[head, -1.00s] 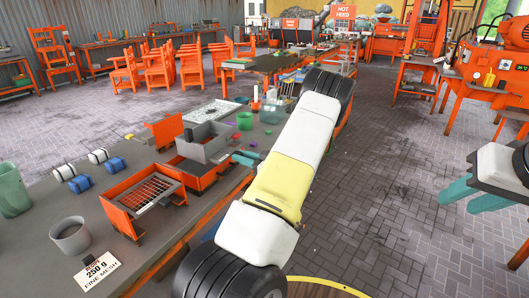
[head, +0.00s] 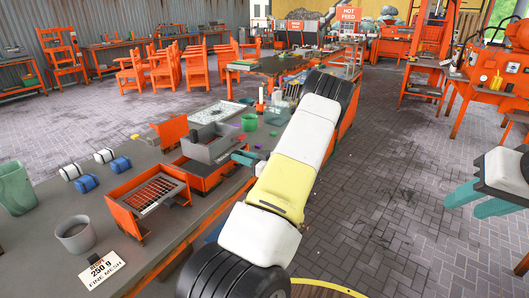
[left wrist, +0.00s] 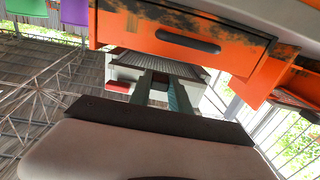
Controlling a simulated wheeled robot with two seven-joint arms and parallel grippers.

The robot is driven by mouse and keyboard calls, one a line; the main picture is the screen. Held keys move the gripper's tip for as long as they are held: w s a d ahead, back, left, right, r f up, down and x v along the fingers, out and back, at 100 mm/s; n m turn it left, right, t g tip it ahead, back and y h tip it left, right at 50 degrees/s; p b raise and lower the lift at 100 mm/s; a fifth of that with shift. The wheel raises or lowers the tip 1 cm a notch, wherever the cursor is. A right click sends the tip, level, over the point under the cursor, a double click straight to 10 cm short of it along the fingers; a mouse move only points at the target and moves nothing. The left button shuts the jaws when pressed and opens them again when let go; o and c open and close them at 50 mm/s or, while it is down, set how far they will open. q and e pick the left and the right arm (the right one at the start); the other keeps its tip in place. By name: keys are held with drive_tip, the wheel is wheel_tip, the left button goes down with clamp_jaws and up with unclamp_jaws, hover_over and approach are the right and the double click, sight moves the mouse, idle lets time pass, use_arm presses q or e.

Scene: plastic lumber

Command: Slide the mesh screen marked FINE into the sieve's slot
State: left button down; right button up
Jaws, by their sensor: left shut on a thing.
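My left gripper (head: 243,158) is at the near right side of an orange sieve-like tray (head: 207,176) with a grey box (head: 209,146) on it. In the left wrist view its fingers (left wrist: 159,92) are close together, at the edge of a dark mesh sheet (left wrist: 160,62) beneath an orange panel (left wrist: 185,35). The gripper is shut on what looks like the mesh screen. No FINE mark is readable on it, and the slot is hidden. My right gripper (head: 484,198) is open and empty above the floor at the right.
An orange frame with a wire grid (head: 157,190) stands nearer on the bench. A grey cup (head: 76,234), a FINE MESH 250 g card (head: 101,272), blue and white rolls (head: 87,183) and a green bin (head: 14,188) are at left. Clear floor lies right of the bench.

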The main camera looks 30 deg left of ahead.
sight(234, 151)
use_arm(q)
drive_tip(key=shift+w+a, duration=0.15)
drive_tip(key=shift+a, duration=1.45)
drive_tip(key=c, duration=1.1)
unclamp_jaws()
drive_tip(key=d, duration=0.7)
drive_tip(key=shift+s+d, duration=0.3)
drive_tip(key=shift+d, duration=0.1)
